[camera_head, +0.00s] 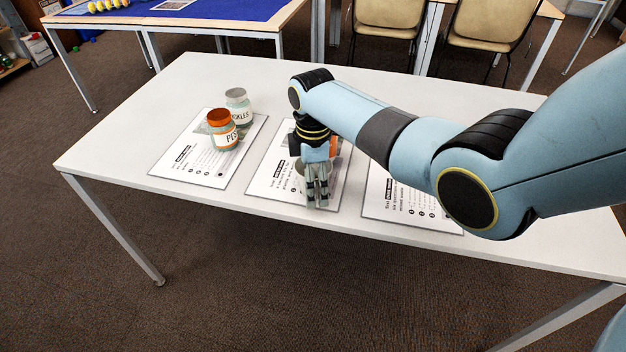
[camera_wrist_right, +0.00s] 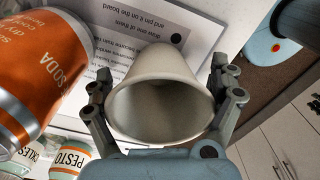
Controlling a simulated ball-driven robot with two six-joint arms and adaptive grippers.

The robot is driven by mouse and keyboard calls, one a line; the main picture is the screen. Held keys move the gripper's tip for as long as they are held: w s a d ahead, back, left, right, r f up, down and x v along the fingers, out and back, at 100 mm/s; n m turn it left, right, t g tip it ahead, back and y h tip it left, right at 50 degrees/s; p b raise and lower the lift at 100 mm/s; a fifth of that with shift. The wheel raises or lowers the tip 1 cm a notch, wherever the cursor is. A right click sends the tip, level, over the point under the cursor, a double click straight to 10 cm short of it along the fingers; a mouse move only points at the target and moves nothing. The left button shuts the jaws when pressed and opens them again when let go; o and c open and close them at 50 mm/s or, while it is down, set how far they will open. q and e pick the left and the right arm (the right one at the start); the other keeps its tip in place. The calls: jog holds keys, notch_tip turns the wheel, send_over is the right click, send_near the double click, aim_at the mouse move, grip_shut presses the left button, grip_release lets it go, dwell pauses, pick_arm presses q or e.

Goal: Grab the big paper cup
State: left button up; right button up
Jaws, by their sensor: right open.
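The paper cup (camera_wrist_right: 162,66) is plain off-white and shows large in the right wrist view, its wide open mouth toward the camera. My right gripper (camera_wrist_right: 161,80) is open, with one finger on each side of the cup. I cannot tell whether the fingers touch it. In the head view my right gripper (camera_head: 317,198) is low over the middle sheet and hides most of the cup (camera_head: 300,168). My left gripper is not in view.
An orange soda can (camera_wrist_right: 45,75) is close beside the cup. A right sheet (camera_head: 410,205) lies on the white table (camera_head: 120,130). The table's front edge is near my gripper.

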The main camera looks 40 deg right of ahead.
jog(key=c, duration=0.6)
jog(key=shift+c, duration=0.2)
jog(key=shift+r, duration=0.15)
